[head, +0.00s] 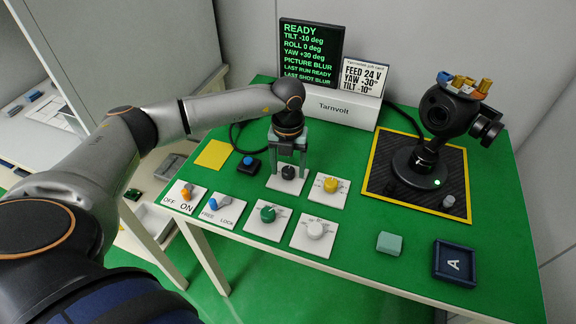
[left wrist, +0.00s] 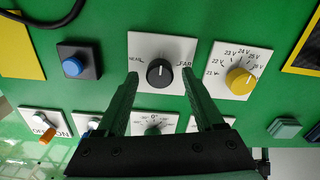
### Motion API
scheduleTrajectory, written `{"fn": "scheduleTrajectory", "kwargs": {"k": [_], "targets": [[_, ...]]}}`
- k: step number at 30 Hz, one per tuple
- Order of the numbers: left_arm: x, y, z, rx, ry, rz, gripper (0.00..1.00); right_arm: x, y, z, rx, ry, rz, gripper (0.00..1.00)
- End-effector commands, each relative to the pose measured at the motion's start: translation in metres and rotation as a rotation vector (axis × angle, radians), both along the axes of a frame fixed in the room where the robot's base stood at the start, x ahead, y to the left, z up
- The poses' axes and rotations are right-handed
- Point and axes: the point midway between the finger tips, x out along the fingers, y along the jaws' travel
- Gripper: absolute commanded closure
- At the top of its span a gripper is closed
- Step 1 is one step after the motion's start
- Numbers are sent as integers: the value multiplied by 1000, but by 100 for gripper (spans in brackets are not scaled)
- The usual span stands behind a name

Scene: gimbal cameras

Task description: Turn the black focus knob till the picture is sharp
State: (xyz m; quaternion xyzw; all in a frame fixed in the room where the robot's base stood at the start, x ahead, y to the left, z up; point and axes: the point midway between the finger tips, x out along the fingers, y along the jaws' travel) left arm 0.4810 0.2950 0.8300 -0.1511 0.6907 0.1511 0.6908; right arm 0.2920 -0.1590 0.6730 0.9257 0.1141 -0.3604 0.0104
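The black focus knob (head: 288,172) sits on a white plate on the green table, and it also shows in the left wrist view (left wrist: 160,72) with NEAR and FAR marks. Its white pointer line points up in the left wrist view. My left gripper (head: 289,157) points down over the knob with its fingers apart; in the left wrist view the fingers (left wrist: 160,73) flank the knob without visible contact. The screen (head: 310,52) reads READY, TILT -10 deg, ROLL 0 deg, YAW +30 deg, PICTURE BLUR. The gimbal camera (head: 447,108) stands on a black mat. My right gripper is out of view.
Close to the black knob are the yellow knob (head: 331,185), green knob (head: 268,214), white knob (head: 315,229) and blue button (head: 248,161). Two switches, ON/OFF (head: 187,192) and FREE/LOCK (head: 213,204), stand left. A teal block (head: 389,243) and navy tray (head: 437,272) lie front right.

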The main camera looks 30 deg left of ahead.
Motion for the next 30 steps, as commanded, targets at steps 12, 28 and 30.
{"fn": "scheduleTrajectory", "kwargs": {"k": [12,28,30], "targets": [[0,0,0,0,0,0,79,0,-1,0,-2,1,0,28],[0,0,1,-1,0,-19,100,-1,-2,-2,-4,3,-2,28],[0,0,0,-1,0,-40,100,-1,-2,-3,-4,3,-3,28]]}}
